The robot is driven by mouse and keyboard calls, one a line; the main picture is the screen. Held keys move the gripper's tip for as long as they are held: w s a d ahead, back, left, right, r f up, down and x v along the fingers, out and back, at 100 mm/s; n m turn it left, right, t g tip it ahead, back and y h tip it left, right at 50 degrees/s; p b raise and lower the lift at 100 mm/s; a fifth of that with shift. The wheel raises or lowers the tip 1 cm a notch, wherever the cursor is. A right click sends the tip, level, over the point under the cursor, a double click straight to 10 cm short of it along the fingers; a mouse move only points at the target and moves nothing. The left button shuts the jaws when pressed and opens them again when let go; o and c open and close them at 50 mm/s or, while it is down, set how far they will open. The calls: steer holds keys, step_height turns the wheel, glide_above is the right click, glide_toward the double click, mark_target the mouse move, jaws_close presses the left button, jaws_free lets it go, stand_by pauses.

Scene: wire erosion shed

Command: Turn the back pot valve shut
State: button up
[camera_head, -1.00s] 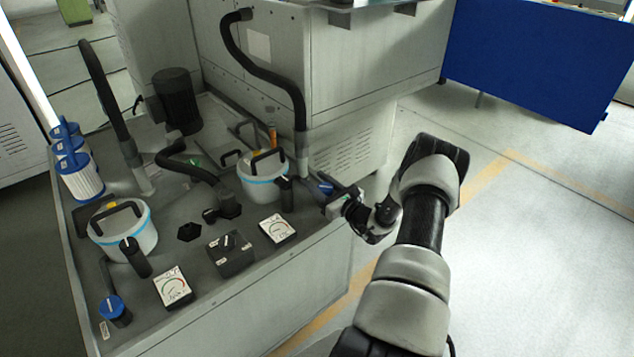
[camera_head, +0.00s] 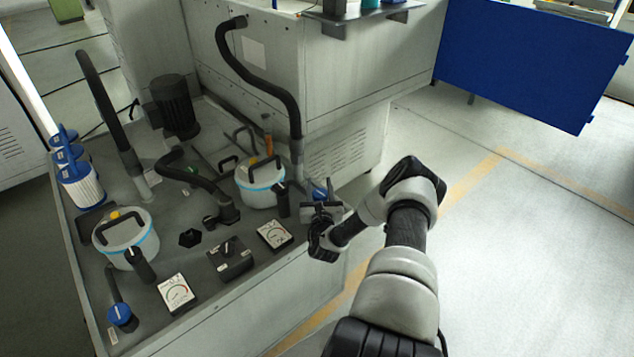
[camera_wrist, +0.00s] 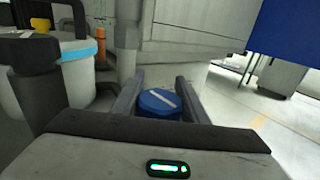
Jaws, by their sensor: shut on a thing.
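The back pot (camera_head: 262,187), grey with a light blue band and black handle, stands right of centre on the bench top; part of it shows at left in the wrist view (camera_wrist: 80,75). Beside it is its valve, a blue knob (camera_head: 319,190) with a white line on top. In the wrist view the knob (camera_wrist: 158,106) sits between my two fingers, its line slanting down to the right. My gripper (camera_wrist: 160,98) is shut on the knob. In the head view my gripper (camera_head: 322,208) partly hides the knob; its stem is hidden.
A second pot (camera_head: 127,245) and blue knob (camera_head: 121,316) stand at front left. Dial gauges (camera_head: 274,235) (camera_head: 177,293) and a black switch box (camera_head: 231,260) line the front. Black hoses (camera_head: 262,73) rise behind. Open floor lies right.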

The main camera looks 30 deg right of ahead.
steer(key=shift+s+d+m+g+h+p, duration=0.2)
steer(key=shift+m+g+h+p, duration=0.2)
steer(key=shift+m+g+h, duration=0.4)
steer(key=o, duration=1.1)
steer(key=shift+c, duration=0.2)
steer(key=p+v, duration=0.2)
steer(key=v, duration=1.5)
steer(key=shift+a+f, duration=0.2)
steer(key=shift+f, duration=0.15)
steer(key=shift+r, duration=0.1)
